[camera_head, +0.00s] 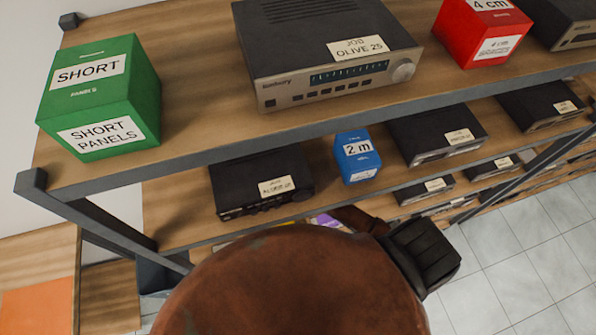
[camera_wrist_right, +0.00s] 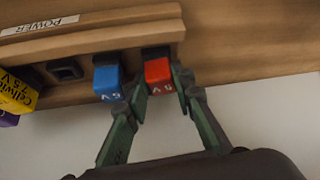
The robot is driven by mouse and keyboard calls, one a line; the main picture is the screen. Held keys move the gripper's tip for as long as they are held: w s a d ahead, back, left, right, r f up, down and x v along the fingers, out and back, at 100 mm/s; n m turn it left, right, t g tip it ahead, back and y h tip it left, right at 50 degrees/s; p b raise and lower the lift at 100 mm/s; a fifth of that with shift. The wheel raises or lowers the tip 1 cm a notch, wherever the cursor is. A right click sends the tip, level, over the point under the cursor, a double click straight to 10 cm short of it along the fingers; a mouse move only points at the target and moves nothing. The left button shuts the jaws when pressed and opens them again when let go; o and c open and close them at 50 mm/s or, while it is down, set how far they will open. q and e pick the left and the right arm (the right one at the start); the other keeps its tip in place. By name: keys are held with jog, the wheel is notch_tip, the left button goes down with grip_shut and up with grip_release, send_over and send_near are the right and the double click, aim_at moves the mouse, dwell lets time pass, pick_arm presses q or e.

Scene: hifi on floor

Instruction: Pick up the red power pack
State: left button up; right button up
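The red power pack (camera_wrist_right: 157,73), marked V 5, sits in a wooden holder in the right wrist view. My right gripper (camera_wrist_right: 161,88) has one fingertip on each side of its lower end. The fingertips are close to its sides, and I cannot tell whether they press on it. A blue pack (camera_wrist_right: 107,80) with the same marking sits just left of it. My left gripper is in neither view. The red power pack cannot be made out in the head view.
A yellow pack (camera_wrist_right: 17,92) and an empty slot (camera_wrist_right: 65,70) are further left, below a POWER label (camera_wrist_right: 40,26). In the head view, shelves carry a green box (camera_head: 100,98), a hi-fi unit (camera_head: 325,50), a red box (camera_head: 480,32) and a blue box (camera_head: 357,157).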

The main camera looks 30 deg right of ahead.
jog(key=shift+c, duration=1.3)
grip_shut()
